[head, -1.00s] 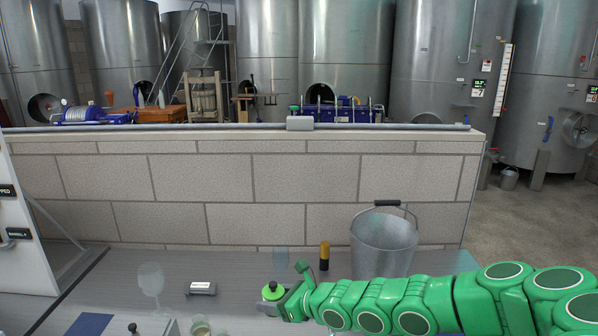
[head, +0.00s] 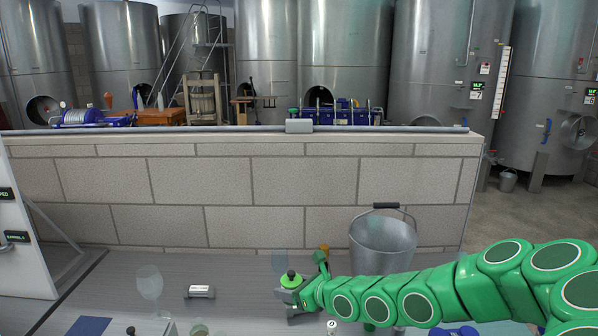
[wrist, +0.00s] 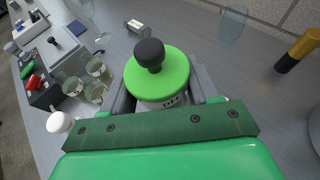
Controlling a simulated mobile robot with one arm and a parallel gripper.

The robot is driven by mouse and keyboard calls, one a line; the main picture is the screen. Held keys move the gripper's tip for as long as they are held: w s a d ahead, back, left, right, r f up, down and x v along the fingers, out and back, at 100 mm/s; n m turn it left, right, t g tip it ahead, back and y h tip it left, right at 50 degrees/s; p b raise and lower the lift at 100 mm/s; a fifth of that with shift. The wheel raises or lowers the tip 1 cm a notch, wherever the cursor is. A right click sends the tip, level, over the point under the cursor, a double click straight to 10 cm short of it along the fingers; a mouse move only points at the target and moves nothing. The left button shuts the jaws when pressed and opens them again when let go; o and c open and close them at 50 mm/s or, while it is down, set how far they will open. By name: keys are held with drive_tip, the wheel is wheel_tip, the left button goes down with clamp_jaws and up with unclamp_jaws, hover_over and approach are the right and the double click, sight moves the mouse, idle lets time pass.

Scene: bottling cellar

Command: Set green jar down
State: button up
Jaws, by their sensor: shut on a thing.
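The green jar (head: 291,279) has a green lid with a black knob; in the wrist view its lid (wrist: 157,76) fills the space between the fingers, with part of a white labelled body below. My gripper (head: 292,297) is shut on the jar, one grey finger on either side of it. The jar looks upright. It is over the grey worktop (head: 236,270), but whether its base touches the surface cannot be told; the base is hidden.
A clear glass (head: 279,262) stands just behind the jar. A metal bucket (head: 382,245) and a dark bottle with a gold top (wrist: 299,49) stand to the right. Several small jars (wrist: 86,80) stand left in the wrist view.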

drive_tip(key=w+d+r+m+t+h, duration=0.2)
drive_tip(key=w+d+r, duration=0.3)
drive_tip(key=d, duration=0.3)
drive_tip(key=w+d+r+m+t+h, duration=0.2)
drive_tip(key=w+d+r+m+h, duration=0.2)
drive_tip(key=d, duration=0.5)
wheel_tip(320, 180, up, 2)
drive_tip(key=shift+w+r+m, duration=0.15)
drive_tip(key=shift+w+m, duration=0.15)
drive_tip(key=shift+w, duration=0.65)
drive_tip(key=shift+a, duration=0.1)
drive_tip(key=n+g+y, duration=0.6)
drive_tip(key=n+y, duration=0.1)
drive_tip(key=n, duration=0.2)
hover_over(262, 328)
wheel_tip(262, 328, down, 19)
drive_tip(key=shift+f, duration=3.35)
drive_tip(key=shift+f+y, duration=0.1)
drive_tip(key=shift+y, duration=0.2)
drive_tip(key=o, duration=1.1)
